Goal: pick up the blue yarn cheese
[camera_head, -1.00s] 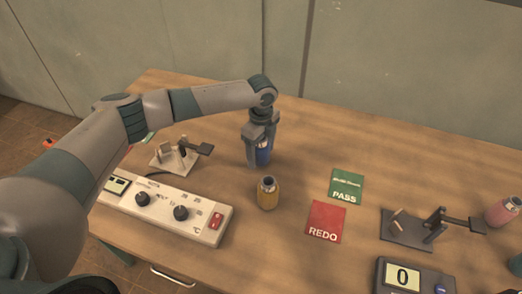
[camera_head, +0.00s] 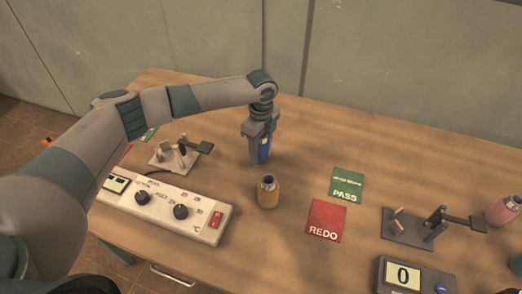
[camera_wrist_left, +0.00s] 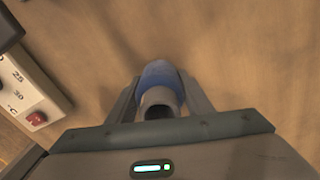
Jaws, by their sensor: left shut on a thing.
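The blue yarn cheese (camera_head: 264,150) is upright between the fingers of my left gripper (camera_head: 260,152), which is shut on it. In the left wrist view the blue yarn cheese (camera_wrist_left: 160,76) shows its grey hollow tube end towards the camera, with a finger of my left gripper (camera_wrist_left: 158,100) on each side. The fingers cover part of it in the head view. I cannot tell for sure how far its base is from the table. My right gripper is not in view.
A yellow yarn cheese (camera_head: 268,192) stands just in front. A control box (camera_head: 165,208) and a small stand (camera_head: 178,155) are at left. Green PASS (camera_head: 347,184) and red REDO (camera_head: 326,220) cards lie at right, near another stand (camera_head: 408,232), a pink cheese (camera_head: 503,211) and a display (camera_head: 403,277).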

